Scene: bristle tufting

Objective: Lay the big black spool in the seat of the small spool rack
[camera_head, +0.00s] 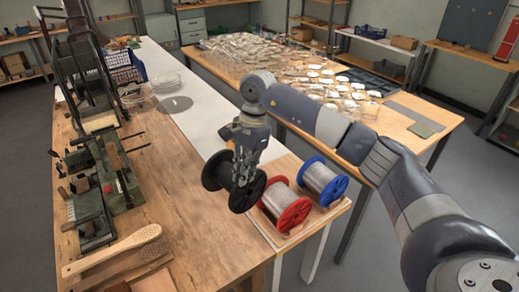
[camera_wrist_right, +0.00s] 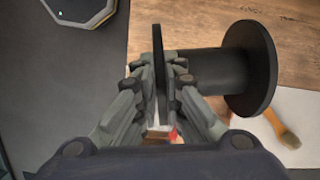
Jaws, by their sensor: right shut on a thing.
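The big black spool (camera_head: 245,202) is in my right gripper (camera_head: 242,172), near the front right of the bench. In the right wrist view the fingers (camera_wrist_right: 162,78) are shut on one thin flange; the core and the far flange (camera_wrist_right: 262,68) of the black spool stick out to the right. A red spool (camera_head: 289,213) and a blue spool (camera_head: 334,191) lie side by side on a low wooden support (camera_head: 288,238), probably the small spool rack. The black spool is just left of the red one. I cannot make out an empty seat. My left gripper is not in view.
The bench middle (camera_head: 185,225) is clear. A second table (camera_head: 400,137) behind holds many small clear and white items.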

